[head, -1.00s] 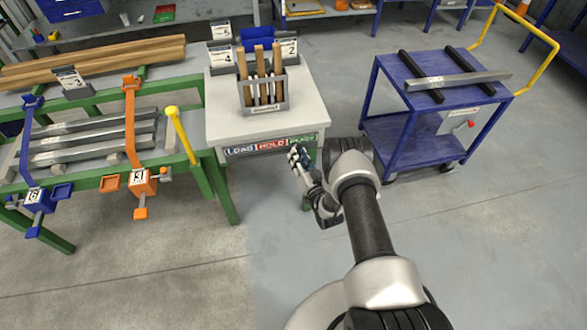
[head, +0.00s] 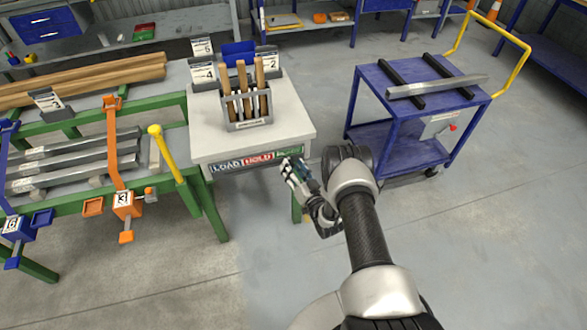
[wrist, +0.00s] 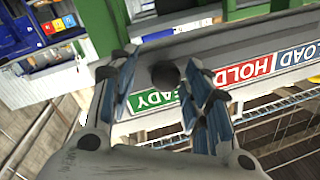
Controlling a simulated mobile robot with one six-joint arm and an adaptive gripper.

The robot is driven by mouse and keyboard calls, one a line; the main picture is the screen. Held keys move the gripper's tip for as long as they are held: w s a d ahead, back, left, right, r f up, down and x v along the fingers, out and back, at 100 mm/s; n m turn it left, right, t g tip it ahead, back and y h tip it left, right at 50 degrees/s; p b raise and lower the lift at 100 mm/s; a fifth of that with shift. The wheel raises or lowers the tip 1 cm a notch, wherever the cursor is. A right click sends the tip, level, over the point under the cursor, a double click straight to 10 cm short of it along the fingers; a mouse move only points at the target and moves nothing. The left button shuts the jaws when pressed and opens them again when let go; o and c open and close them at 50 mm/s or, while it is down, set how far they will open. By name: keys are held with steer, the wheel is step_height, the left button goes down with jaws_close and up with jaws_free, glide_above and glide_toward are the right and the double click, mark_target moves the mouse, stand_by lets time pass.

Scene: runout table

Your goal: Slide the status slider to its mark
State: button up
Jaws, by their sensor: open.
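The status strip (head: 243,162) runs along the front edge of the white-topped table, with blue LOAD, red HOLD and green READY fields. In the wrist view the strip (wrist: 250,72) appears upside down, READY at the left. A round dark knob (wrist: 165,73), seemingly the status slider, sits beside the READY field. My gripper (wrist: 161,84) is open, with a finger on each side of the knob in this view; I cannot tell whether they touch it. In the head view my gripper (head: 290,171) is in front of the strip's READY end and the knob is hidden.
On the white table (head: 285,125) stand a grey rack (head: 250,124) with wooden handles and several number cards. A green bench (head: 190,195) with clamped metal bars is at the left. A blue trolley (head: 378,95) stands at the right. The floor between is clear.

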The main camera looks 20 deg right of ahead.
steer(key=s+d, duration=0.2)
steer(key=s, duration=1)
steer(key=shift+w, duration=0.1)
